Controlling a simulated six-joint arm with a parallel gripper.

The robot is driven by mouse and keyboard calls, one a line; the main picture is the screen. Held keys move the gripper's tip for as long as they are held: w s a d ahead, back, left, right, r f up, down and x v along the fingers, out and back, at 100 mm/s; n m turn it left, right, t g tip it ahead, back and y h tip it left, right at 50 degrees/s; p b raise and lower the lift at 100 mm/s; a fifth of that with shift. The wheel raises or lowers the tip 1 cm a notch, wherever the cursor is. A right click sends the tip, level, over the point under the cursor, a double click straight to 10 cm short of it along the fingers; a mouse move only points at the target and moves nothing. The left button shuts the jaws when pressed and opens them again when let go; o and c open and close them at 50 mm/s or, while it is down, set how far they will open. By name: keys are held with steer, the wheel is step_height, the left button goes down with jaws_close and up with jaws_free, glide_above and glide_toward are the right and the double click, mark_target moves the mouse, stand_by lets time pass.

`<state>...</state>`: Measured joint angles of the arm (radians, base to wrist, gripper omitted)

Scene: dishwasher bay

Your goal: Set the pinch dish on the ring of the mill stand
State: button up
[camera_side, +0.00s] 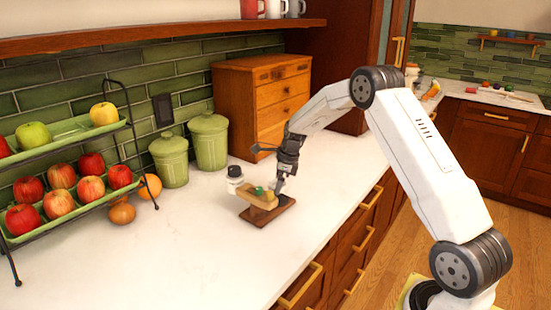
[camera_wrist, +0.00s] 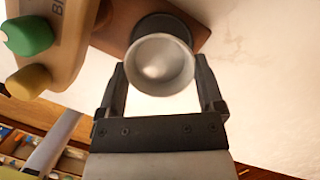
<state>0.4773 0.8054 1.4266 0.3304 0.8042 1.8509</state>
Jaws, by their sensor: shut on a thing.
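The pinch dish (camera_wrist: 162,66) is a small, round, pale grey dish in the wrist view, seen from above with its hollow facing the camera. My gripper (camera_wrist: 161,78) is shut on it, one finger at each side of the rim. The mill stand has a brown base (camera_wrist: 196,30) and a light wooden upper part (camera_wrist: 62,40) with letters on it. A dark round piece (camera_wrist: 160,22) shows just beyond the dish, partly hidden by it; I cannot tell whether they touch. In the side view my gripper (camera_side: 280,188) is low over the right end of the stand's base (camera_side: 268,216).
A green knob (camera_wrist: 27,35) and a yellow knob (camera_wrist: 28,82) sit on the stand's upper part. Green canisters (camera_side: 208,140), a drawer chest (camera_side: 262,105) and a fruit rack (camera_side: 62,195) stand farther off. The front counter (camera_side: 170,255) is clear.

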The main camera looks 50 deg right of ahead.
steer(key=shift+f, duration=1.35)
steer(key=shift+f, duration=0.65)
stand_by(0.8)
steer(key=o, duration=1)
steer(key=shift+v, duration=5.5)
